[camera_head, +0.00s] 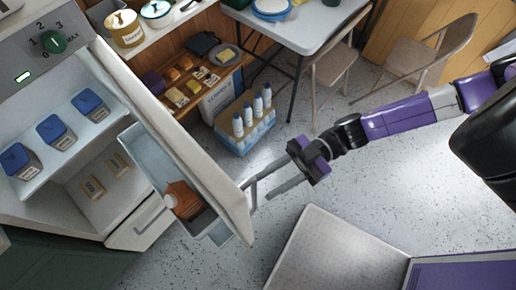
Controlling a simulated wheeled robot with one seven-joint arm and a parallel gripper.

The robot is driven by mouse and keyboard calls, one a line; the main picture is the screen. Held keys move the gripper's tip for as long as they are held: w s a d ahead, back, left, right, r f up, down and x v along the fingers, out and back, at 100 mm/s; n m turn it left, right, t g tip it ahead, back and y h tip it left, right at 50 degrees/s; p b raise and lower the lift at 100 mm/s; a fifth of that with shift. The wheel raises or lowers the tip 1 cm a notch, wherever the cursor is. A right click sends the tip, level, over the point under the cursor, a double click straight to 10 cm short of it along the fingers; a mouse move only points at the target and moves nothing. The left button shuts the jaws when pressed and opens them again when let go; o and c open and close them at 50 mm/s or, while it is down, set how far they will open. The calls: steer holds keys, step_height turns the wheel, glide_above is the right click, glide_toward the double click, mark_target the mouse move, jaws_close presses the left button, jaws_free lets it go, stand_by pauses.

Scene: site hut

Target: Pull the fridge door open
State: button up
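The fridge (60,190) stands at the left with its white door (190,125) swung partly open, so the inside shows. A grey handle (252,198) sits at the door's outer edge, partly hard to make out against my fingers. My gripper (262,188) reaches in from the right at this edge. Its two grey fingers are apart, one reaching to the handle and the other a little below it. I cannot make out a firm hold on the handle.
The fridge holds blue-lidded containers (54,132) and an orange-brown bottle (183,200) in the door bin (150,150). Speckled floor (390,165) is clear around my arm.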

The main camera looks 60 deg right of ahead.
steer(key=v, duration=0.3)
steer(key=shift+d, duration=0.2)
steer(key=shift+f, duration=0.1)
stand_by(0.4)
steer(key=s+a+r+m+t+h, duration=0.1)
steer(key=a+r+m+t+h, duration=0.1)
steer(key=m+h, duration=0.4)
steer(key=s+a+r+m+t+h, duration=0.2)
steer(key=m+h, duration=0.4)
steer(key=h, duration=0.4)
steer(key=r+t, duration=0.1)
steer(key=t, duration=0.1)
steer(key=shift+s+r+m+t, duration=0.2)
steer(key=shift+s+m+t, duration=0.05)
steer(key=shift+m+t, duration=0.05)
